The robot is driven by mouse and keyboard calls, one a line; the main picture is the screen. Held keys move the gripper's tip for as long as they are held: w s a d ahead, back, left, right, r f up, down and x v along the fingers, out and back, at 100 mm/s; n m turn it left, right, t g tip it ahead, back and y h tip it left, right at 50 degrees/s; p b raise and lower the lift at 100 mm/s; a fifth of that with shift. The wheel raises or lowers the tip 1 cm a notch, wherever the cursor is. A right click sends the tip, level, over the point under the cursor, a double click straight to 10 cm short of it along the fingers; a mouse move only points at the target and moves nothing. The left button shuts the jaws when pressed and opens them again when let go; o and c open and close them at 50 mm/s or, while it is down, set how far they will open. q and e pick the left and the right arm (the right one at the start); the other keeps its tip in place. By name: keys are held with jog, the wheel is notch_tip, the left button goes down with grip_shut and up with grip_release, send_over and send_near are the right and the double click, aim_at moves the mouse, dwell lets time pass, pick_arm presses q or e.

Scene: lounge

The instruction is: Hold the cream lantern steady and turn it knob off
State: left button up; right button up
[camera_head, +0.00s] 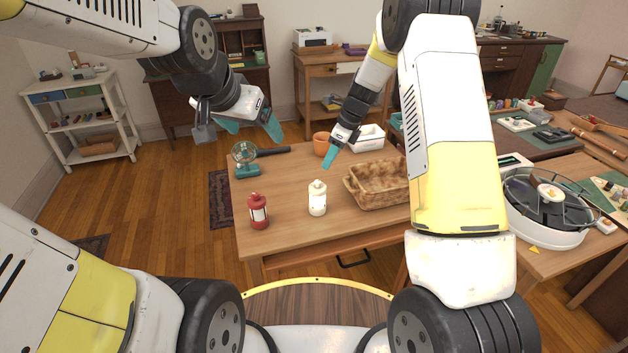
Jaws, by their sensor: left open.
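The cream lantern (317,198) stands upright near the front middle of the wooden table (285,235). Its knob is too small to make out. My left gripper (250,130) is open and empty, with its teal fingers spread in the air above the back left of the table, well apart from the lantern. My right gripper (330,157) is above and just behind the lantern, its teal fingertip pointing down near the lantern's top without visibly touching it. Only one of its fingers shows clearly, so its opening cannot be told.
A red lantern (258,211) stands left of the cream one, and a woven basket (377,184) stands to its right. A teal fan (245,160), an orange pot (321,144) and a white bin (367,138) are farther back. Bare tabletop lies between the lanterns and the fan.

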pick_arm(q)
jog(key=w+d+f+m+t, duration=0.1)
jog(key=w+d+f+m, duration=0.15)
jog(key=w, duration=0.35)
jog(key=w+d+f+m, duration=0.2)
jog(key=w+f, duration=0.1)
jog(key=w, duration=0.2)
jog(key=m+t+h, duration=0.1)
jog(key=t+h, duration=0.1)
jog(key=h, duration=0.2)
send_over(314, 198)
jog(key=d, duration=0.1)
notch_tip(314, 198, down, 21)
jog(key=f+n, duration=0.1)
jog(key=f, duration=0.2)
jog(key=s+a+f+n+t, duration=0.1)
jog(key=f, duration=0.2)
jog(key=f+n, duration=0.2)
jog(key=f, duration=0.2)
jog(key=shift+s+a+t, duration=0.15)
jog(key=shift+a+t, duration=0.15)
jog(key=shift+t, duration=0.1)
jog(key=shift+x, duration=3.85)
jog(key=shift+a+f, duration=0.1)
jog(key=shift+a, duration=0.05)
